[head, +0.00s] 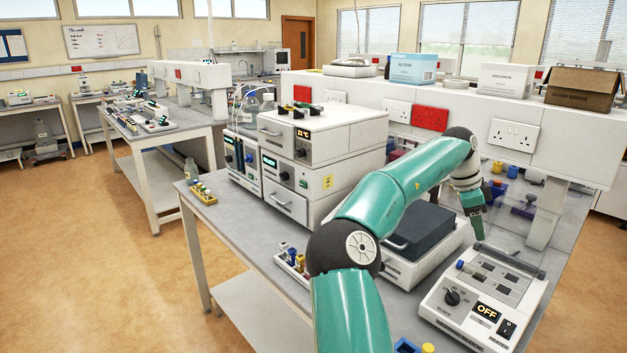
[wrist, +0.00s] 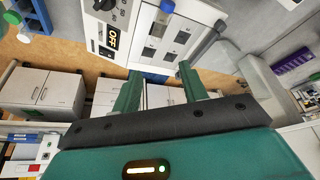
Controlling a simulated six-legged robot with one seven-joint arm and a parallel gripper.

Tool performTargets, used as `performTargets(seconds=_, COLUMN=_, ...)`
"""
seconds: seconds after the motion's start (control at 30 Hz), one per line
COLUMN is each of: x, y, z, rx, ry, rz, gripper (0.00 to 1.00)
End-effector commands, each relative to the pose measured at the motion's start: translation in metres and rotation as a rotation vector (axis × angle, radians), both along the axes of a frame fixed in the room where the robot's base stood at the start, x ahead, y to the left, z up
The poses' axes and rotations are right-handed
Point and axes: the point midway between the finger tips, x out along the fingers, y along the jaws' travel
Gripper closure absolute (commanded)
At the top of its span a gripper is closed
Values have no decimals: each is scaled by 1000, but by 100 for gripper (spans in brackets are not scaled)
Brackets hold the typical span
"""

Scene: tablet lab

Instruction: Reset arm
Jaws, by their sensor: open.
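My green arm reaches over the bench in the head view, bent at a dark elbow. My gripper (head: 478,225) points down just behind the white heater unit (head: 450,318), above its far edge. In the wrist view the two green fingers of my gripper (wrist: 157,85) stand apart with nothing between them. The heater, with an OFF display and a black knob, also shows in the wrist view (wrist: 205,15). Whether the fingertips touch anything is not clear, but they look clear of the heater.
A dark-lidded device (head: 425,236) stands left of the heater, close to my arm. Stacked white instruments (head: 320,140) stand further left. A raised white shelf with sockets (head: 560,140) runs behind, bearing several boxes. A small rack of vials (head: 291,262) sits at the bench's front edge.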

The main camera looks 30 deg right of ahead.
Motion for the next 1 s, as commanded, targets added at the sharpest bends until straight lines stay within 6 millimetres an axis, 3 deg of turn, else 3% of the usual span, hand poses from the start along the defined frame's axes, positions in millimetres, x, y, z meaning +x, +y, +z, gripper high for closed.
performTargets(seconds=0.27, x=-4, y=11, z=-4, rx=47, ry=-47, rz=51, gripper=57)
performTargets(seconds=0.47, x=1, y=50, z=-19, rx=166, ry=-162, rz=235, gripper=57)
performTargets(seconds=0.77, x=30, y=144, z=-35, rx=304, ry=-299, rz=630, gripper=57)
performTargets(seconds=1.0, x=49, y=241, z=-34, rx=348, ry=-359, rz=1008, gripper=57)
